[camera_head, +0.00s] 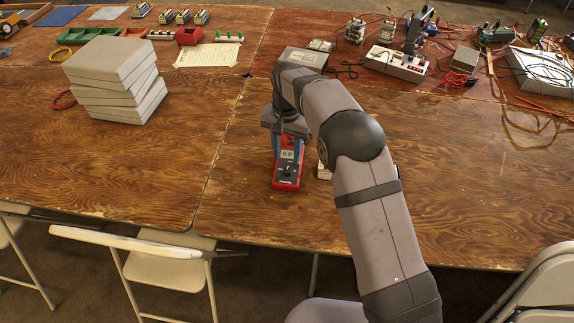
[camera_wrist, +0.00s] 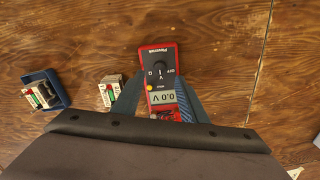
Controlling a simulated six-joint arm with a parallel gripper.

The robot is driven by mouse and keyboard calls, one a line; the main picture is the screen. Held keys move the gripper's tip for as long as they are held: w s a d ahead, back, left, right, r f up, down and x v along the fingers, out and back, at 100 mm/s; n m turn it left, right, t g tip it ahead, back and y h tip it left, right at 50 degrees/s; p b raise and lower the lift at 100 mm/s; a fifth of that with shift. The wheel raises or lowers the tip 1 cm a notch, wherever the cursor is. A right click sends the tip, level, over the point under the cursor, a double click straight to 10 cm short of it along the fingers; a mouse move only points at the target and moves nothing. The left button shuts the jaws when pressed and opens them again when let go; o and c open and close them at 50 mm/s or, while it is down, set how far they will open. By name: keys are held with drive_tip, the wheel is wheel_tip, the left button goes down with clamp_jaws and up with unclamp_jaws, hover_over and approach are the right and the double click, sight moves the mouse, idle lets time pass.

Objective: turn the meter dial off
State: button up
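The red multimeter (camera_head: 287,170) is on the table in the head view, under my gripper. In the wrist view the meter (camera_wrist: 163,60) has its face up, upside down in the picture. Its display reads 0.0 V. The round black dial (camera_wrist: 159,69) is uncovered, with OFF printed beside it; its exact pointer setting is too small to read surely. My gripper (camera_wrist: 161,80) has its blue fingers apart, one on each side of the meter near the display. I cannot tell whether they touch its sides. The display end is partly hidden by my wrist.
In the wrist view a small pale module (camera_wrist: 110,93) lies left of the meter, near my finger. Another sits in a blue holder (camera_wrist: 52,78) further left. A stack of grey boxes (camera_head: 117,80) stands on the left. Wired equipment crowds the back right. The near table is clear.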

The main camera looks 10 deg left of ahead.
sight(287, 170)
drive_tip(key=shift+f+p, duration=0.7)
drive_tip(key=shift+f, duration=2.5)
drive_tip(key=shift+c, duration=0.6)
clamp_jaws()
